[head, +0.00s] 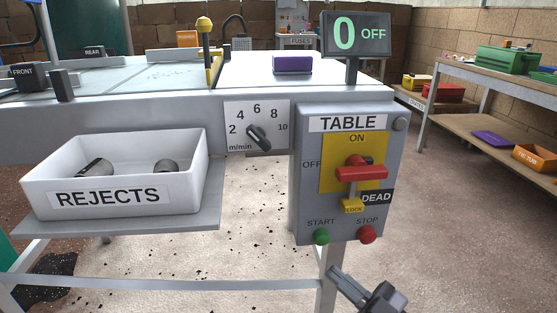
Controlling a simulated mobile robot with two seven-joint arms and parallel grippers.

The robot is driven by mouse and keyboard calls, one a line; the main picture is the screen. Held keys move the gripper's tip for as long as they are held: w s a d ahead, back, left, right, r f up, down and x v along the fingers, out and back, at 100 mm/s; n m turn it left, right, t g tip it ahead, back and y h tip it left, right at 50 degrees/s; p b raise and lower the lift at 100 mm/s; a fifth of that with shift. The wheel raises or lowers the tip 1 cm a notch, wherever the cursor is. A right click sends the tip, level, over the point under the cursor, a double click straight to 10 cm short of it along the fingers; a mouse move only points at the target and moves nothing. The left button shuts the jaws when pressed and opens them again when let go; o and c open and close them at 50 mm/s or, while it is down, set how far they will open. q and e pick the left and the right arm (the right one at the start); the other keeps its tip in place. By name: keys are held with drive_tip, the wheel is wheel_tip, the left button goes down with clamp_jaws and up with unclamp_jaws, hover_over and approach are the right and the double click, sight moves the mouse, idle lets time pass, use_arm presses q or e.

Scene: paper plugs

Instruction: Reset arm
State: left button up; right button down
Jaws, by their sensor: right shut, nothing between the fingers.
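My right gripper (337,274) is low at the bottom right of the head view, shut and empty. It is below the grey TABLE control box and apart from the buttons, close to the table leg in the picture. My left gripper is not in view. The display (356,36) above reads 0 OFF.
A white REJECTS tray (125,197) with dark cylindrical pieces stands on a shelf at left. A speed dial (258,137) is between tray and box. A purple block (292,65) lies on the table top. A bench (500,80) stands at right; the floor before it is clear.

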drive_tip(key=s+a+f+m+g+h, duration=0.4)
drive_tip(key=s+f+m+h, duration=0.35)
drive_tip(key=s+m, duration=0.35)
use_arm(q)
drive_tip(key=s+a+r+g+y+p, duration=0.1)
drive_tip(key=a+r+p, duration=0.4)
drive_tip(key=p, duration=1)
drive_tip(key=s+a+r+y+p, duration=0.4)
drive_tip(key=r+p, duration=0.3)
drive_tip(key=p, duration=0.8)
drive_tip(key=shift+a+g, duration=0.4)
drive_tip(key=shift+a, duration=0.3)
use_arm(e)
drive_tip(key=s+d+r+h, duration=0.2)
drive_tip(key=d+r, duration=0.2)
drive_tip(key=r, duration=0.3)
drive_tip(key=s+d+r+g+h, duration=0.1)
drive_tip(key=s+d+r+h, duration=0.1)
drive_tip(key=d+r, duration=0.3)
wheel_tip(320, 180, up, 4)
drive_tip(key=shift+s+d+f+h, duration=0.2)
drive_tip(key=shift+d+h, duration=0.1)
drive_tip(key=shift+h, duration=0.15)
